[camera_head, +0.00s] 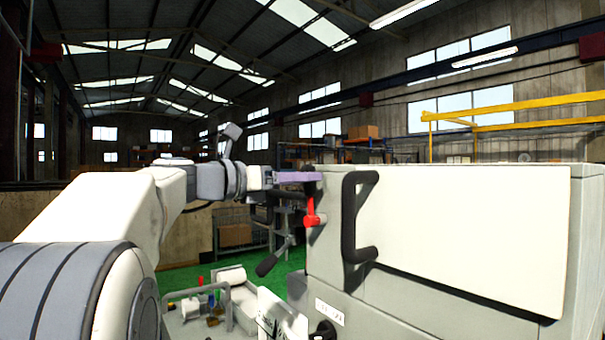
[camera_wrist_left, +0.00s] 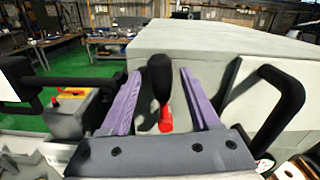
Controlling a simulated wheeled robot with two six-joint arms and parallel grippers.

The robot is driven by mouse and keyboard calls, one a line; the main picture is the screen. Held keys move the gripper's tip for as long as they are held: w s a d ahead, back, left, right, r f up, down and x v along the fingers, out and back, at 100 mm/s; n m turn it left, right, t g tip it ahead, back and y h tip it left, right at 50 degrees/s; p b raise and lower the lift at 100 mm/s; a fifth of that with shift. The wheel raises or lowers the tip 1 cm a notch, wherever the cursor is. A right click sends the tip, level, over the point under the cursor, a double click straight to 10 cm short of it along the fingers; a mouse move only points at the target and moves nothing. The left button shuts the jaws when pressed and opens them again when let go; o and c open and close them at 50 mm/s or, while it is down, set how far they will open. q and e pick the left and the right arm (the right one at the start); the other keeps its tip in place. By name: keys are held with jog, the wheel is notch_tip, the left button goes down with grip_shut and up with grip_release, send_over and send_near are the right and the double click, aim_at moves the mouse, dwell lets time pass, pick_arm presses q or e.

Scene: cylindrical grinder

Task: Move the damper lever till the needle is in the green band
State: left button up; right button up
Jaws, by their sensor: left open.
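A lever with a black grip (camera_wrist_left: 160,76) and a red lower part (camera_wrist_left: 165,115) stands at the side of the pale machine in the left wrist view. Its red part (camera_head: 311,212) also shows in the head view, just below my gripper. My left gripper (camera_head: 298,177) has purple fingers and is open. In the left wrist view, the fingers (camera_wrist_left: 160,88) stand on either side of the black grip, with gaps to both; I cannot tell any contact. No readable needle or green band shows. My right gripper is out of view.
The pale machine housing (camera_head: 470,235) fills the right side, with a large black handle (camera_head: 350,220) on its front. A second black-gripped lever (camera_head: 268,264) hangs lower at the machine's left. A grey tray with small tools (camera_head: 175,325) lies below over the green floor.

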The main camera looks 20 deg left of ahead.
pick_arm(q)
jog(key=shift+w+d, duration=0.15)
jog(key=shift+w, duration=0.05)
grip_shut()
dwell(1.4)
